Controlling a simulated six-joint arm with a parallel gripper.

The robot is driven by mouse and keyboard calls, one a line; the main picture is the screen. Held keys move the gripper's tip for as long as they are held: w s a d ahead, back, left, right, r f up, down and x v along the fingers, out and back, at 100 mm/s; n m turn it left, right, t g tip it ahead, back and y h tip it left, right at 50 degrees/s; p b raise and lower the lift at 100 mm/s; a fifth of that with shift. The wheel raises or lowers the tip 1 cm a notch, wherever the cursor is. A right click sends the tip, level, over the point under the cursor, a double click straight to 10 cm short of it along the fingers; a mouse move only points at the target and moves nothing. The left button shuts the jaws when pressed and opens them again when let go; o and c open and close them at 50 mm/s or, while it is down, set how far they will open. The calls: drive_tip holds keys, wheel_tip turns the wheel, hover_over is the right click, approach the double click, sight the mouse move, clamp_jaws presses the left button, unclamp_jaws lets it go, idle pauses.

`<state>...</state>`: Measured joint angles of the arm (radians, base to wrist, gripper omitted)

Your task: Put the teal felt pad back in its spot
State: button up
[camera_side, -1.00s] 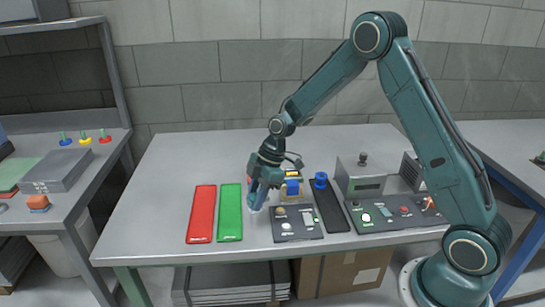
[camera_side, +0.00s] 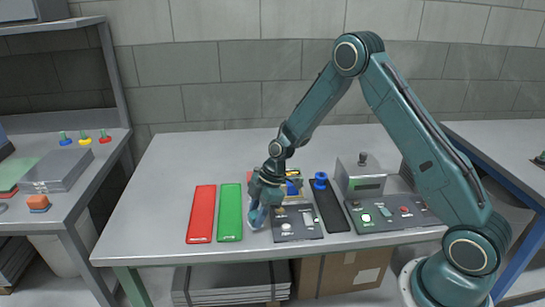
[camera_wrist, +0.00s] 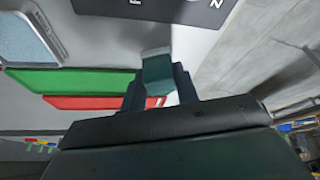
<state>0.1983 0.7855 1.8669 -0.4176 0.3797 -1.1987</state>
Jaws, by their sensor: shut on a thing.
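My gripper (camera_side: 257,216) hangs low over the front of the table, between the green bar and the dark control panel. In the wrist view (camera_wrist: 158,80) its fingers are shut on a small teal piece with a pale grey top edge (camera_wrist: 157,68), which looks like the teal felt pad. I cannot tell whether it touches the table. The dark control panel (camera_side: 298,226) lies just right of the gripper, and its lettered edge shows in the wrist view (camera_wrist: 180,8). The pad's spot is not clearly visible.
A green bar (camera_side: 230,212) and a red bar (camera_side: 201,214) lie left of the gripper. A blue and yellow item (camera_side: 294,188) stands behind it. A dark strip with a blue knob (camera_side: 321,180) and a grey machine (camera_side: 361,178) stand to the right. The table's left side is clear.

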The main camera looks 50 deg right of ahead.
drive_tip(key=shift+f, duration=0.75)
idle(0.7)
drive_tip(key=o, duration=1)
drive_tip(key=shift+o, duration=0.2)
drive_tip(key=v, duration=1.4)
